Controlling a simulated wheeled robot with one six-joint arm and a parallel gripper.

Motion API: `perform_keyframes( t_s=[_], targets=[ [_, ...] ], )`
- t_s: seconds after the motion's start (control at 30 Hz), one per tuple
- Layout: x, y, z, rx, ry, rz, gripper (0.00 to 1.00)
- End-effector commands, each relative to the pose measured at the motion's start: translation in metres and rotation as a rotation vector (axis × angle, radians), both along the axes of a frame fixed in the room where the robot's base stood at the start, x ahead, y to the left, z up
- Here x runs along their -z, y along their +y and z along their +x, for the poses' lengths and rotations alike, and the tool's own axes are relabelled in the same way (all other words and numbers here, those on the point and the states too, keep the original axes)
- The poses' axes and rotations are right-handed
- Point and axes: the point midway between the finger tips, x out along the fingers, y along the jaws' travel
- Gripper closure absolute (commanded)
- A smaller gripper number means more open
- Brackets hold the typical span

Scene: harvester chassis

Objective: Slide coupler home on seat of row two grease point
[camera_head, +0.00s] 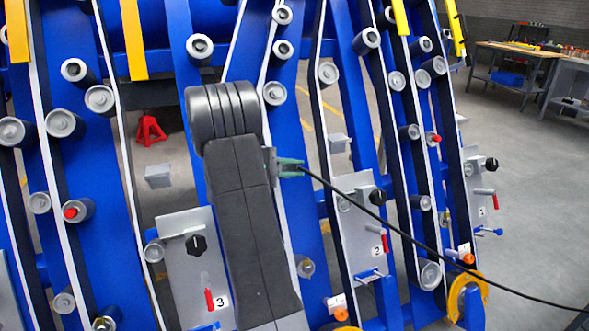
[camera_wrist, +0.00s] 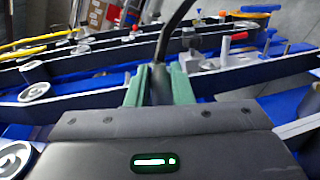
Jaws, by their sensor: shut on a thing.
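My gripper (camera_head: 291,168) has green fingers and is shut on a dark coupler (camera_wrist: 160,88) at the end of a black hose (camera_head: 420,245). In the wrist view my gripper (camera_wrist: 159,87) clasps the coupler from both sides, and the hose rises from its top. The grey plate marked 2 (camera_head: 358,230) stands lower right of my gripper in the head view. It carries a black knob (camera_head: 377,197) and a red handle (camera_head: 385,243). The coupler is held apart from this plate in the head view. I cannot tell which fitting is the row two seat.
A plate marked 3 (camera_head: 197,262) stands left of my arm. Blue beams with white-edged rails and several grey rollers (camera_head: 328,73) crowd around my gripper. The hose runs to the lower right. Open floor (camera_head: 540,200) and a workbench (camera_head: 515,55) lie at right.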

Motion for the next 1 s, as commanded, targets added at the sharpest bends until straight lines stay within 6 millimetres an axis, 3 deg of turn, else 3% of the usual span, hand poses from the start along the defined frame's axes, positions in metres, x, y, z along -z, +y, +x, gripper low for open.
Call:
perform_keyframes(
  t_s=[0.33,0.37,0.47,0.5,0.8,1.0],
  targets=[
    [0.005,0.003,0.007,0.000,0.000,0.000,1.00],
    [0.004,0.003,0.007,0.000,0.000,0.000,0.76],
    [0.004,0.003,0.007,0.000,0.000,0.000,0.56],
    [0.004,0.003,0.007,0.000,0.000,0.000,0.54],
    [0.004,0.005,0.006,-0.001,0.001,0.000,0.54],
    [-0.001,0.031,-0.001,-0.005,0.000,0.000,0.54]
  ],
)
